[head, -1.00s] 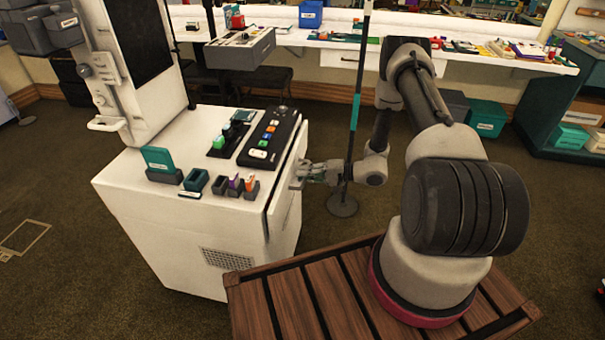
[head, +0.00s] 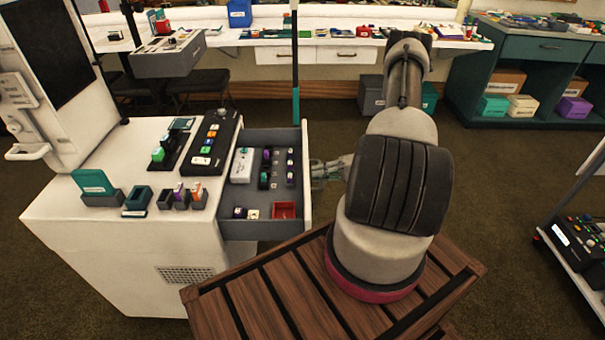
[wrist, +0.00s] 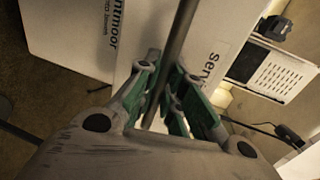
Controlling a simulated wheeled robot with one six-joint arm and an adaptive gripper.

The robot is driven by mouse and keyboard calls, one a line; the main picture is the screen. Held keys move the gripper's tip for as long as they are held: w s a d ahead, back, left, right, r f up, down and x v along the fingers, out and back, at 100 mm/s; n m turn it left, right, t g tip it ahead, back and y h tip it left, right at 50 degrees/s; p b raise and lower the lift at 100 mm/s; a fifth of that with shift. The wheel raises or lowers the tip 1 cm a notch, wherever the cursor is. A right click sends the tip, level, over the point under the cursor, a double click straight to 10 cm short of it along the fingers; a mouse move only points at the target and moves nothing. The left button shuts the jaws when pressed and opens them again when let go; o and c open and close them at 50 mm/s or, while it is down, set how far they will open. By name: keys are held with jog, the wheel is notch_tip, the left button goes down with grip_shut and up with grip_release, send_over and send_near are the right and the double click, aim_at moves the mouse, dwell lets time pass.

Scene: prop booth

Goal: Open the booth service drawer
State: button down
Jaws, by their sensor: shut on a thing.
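The booth service drawer (head: 268,138) is pulled out from the right side of the white booth cabinet (head: 70,215). Its grey inside shows a white box, rows of small dark items and a red tray. My gripper (head: 318,172) is at the outer face of the white drawer front (head: 306,190). In the wrist view my gripper (wrist: 165,103) is shut on a long grey bar handle (wrist: 182,38). It runs across the white drawer front (wrist: 208,45), which bears dark lettering. In the head view the handle is hidden behind the drawer front.
On the cabinet top are a black button panel (head: 213,143), a teal card (head: 92,182) and small holders. A thin pole (head: 296,80) stands behind the drawer. A wooden slatted platform (head: 255,300) is in front. A dark cart (head: 580,240) stands at right.

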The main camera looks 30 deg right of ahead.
jog(key=shift+f+v, duration=0.15)
jog(key=shift+v, duration=0.55)
jog(key=shift+f+v, duration=0.15)
jog(key=shift+v, duration=0.55)
jog(key=c, duration=1.5)
grip_release()
jog(key=v, duration=1.2)
